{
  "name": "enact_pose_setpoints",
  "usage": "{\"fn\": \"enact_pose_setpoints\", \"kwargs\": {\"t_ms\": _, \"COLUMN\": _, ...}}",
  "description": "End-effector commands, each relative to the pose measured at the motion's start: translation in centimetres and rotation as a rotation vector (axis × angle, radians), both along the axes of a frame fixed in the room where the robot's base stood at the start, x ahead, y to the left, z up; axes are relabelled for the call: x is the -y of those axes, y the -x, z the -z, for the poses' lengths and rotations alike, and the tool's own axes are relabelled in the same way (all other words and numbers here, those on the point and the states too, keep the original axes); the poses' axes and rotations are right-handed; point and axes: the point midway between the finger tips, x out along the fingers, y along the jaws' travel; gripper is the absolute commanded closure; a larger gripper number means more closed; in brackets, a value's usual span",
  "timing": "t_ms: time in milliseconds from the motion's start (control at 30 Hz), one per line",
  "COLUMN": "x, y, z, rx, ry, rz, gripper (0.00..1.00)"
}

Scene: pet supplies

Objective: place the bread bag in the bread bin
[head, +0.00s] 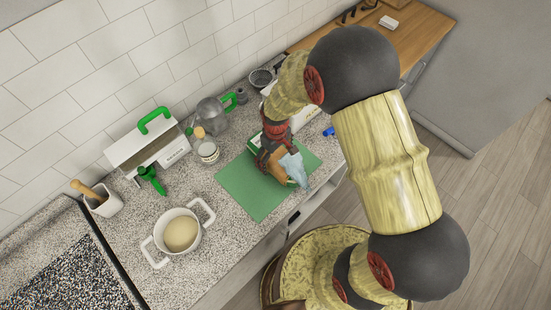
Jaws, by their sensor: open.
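The bread bag (292,166), brown with a pale bluish clear end, lies on the green mat (243,190) on the counter. My gripper (273,148), dark with red parts, is open and points down at the bag's brown end. The arm and gripper hide part of the bag, and I cannot tell whether the fingers touch it. The bread bin (176,155) is a white box with dark lettering and a green handle, standing at the back left against the tiled wall. A dark strip like an opening shows along its top.
A white pot (178,235) stands at the front left of the counter. A utensil holder (103,203) is at far left. The mat's left part is clear.

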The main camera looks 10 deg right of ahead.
Motion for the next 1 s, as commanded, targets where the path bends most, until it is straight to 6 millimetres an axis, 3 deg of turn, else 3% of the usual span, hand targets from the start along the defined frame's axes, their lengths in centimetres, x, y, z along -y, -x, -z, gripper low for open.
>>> {"fn": "enact_pose_setpoints", "kwargs": {"t_ms": 100, "x": -0.01, "y": -0.02, "z": 1.00, "rx": 0.000, "ry": 0.000, "rz": 0.000, "gripper": 0.09}}
{"fn": "enact_pose_setpoints", "kwargs": {"t_ms": 300, "x": -0.01, "y": -0.03, "z": 1.03, "rx": 0.001, "ry": 0.000, "rz": 0.000, "gripper": 0.09}}
{"fn": "enact_pose_setpoints", "kwargs": {"t_ms": 1000, "x": -0.01, "y": -0.01, "z": 1.01, "rx": 0.001, "ry": -0.001, "rz": 0.000, "gripper": 0.49}}
